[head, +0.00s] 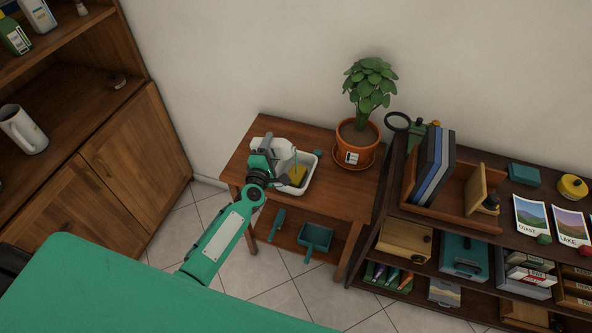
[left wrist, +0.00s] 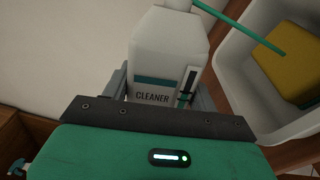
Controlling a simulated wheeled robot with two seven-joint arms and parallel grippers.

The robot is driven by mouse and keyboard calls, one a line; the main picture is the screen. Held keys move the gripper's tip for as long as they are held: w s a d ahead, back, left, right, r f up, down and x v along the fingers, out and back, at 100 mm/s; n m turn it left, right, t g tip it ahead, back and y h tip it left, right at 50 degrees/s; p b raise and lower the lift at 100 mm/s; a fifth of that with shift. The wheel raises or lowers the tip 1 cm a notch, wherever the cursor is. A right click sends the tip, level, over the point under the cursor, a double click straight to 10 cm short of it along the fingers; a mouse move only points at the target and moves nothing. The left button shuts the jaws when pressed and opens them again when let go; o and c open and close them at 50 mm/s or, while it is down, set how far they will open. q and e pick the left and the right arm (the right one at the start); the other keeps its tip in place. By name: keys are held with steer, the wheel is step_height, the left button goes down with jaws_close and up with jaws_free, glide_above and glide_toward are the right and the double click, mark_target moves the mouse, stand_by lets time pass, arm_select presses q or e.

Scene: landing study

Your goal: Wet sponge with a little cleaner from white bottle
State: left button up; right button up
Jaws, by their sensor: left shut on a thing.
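The white cleaner bottle (head: 281,147) is held tilted over the small table, its top end toward the right. It also shows in the left wrist view (left wrist: 165,50), labelled CLEANER. My left gripper (head: 262,158) is shut on it. The yellow sponge (head: 298,175) lies in a white tub (head: 312,166) just right of and below the bottle; it shows at the right of the left wrist view (left wrist: 295,65). A thin green line (left wrist: 262,42) runs from near the bottle's top end toward the sponge, looking like a stream of liquid. My right gripper is out of view.
A potted plant (head: 357,140) stands on the table right of the tub. A teal dustpan (head: 315,237) is on the lower shelf. A wooden cabinet (head: 120,160) is at left and a crowded shelf (head: 400,214) at right. The wall is close behind.

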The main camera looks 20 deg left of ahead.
mark_target(293, 152)
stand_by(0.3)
arm_select(q)
steer(key=shift+d+r+n, duration=0.2)
steer(key=shift+r+n, duration=0.5)
steer(key=shift+n, duration=0.5)
steer(key=r+n, duration=0.1)
steer(key=d+r+n+p, duration=0.1)
steer(key=n, duration=0.2)
steer(key=d+n, duration=0.1)
steer(key=n, duration=0.1)
steer(key=shift+w+d, duration=0.1)
steer(key=shift+d, duration=0.05)
steer(key=d+n, duration=0.1)
steer(key=n, duration=0.1)
steer(key=d+n+b, duration=0.1)
steer(key=n, duration=0.1)
steer(key=shift+d+f, duration=0.1)
steer(key=shift+d, duration=0.1)
steer(key=d+n, duration=0.1)
steer(key=d+n+b, duration=0.1)
steer(key=n, duration=0.1)
steer(key=shift+w+d+f, duration=0.1)
steer(key=shift+f, duration=0.25)
